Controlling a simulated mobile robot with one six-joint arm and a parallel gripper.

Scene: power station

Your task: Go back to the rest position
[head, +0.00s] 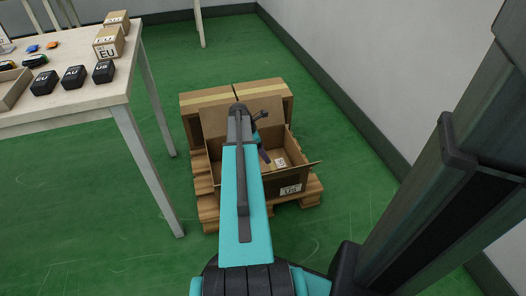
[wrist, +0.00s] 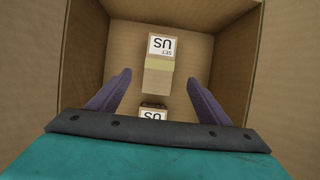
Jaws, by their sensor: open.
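My gripper (wrist: 158,78) is open, with its two purple fingers spread apart in the wrist view. In the head view my gripper (head: 265,154) is over the open cardboard box (head: 290,186), partly hidden by my arm. The wrist view looks into the open box (wrist: 285,70). A small carton (wrist: 158,75) with a "US" label lies on its floor, seen between and beyond the fingers. A second item (wrist: 153,114) with a "US" label, dark at its edge, is partly hidden by the gripper's mount. I see nothing held.
The open box stands on a wooden pallet (head: 210,213), with closed cartons (head: 270,95) behind it. A table (head: 115,90) at left holds black "EU", "AU" and "US" items (head: 73,77), small cartons (head: 108,41) and a tray (head: 12,90).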

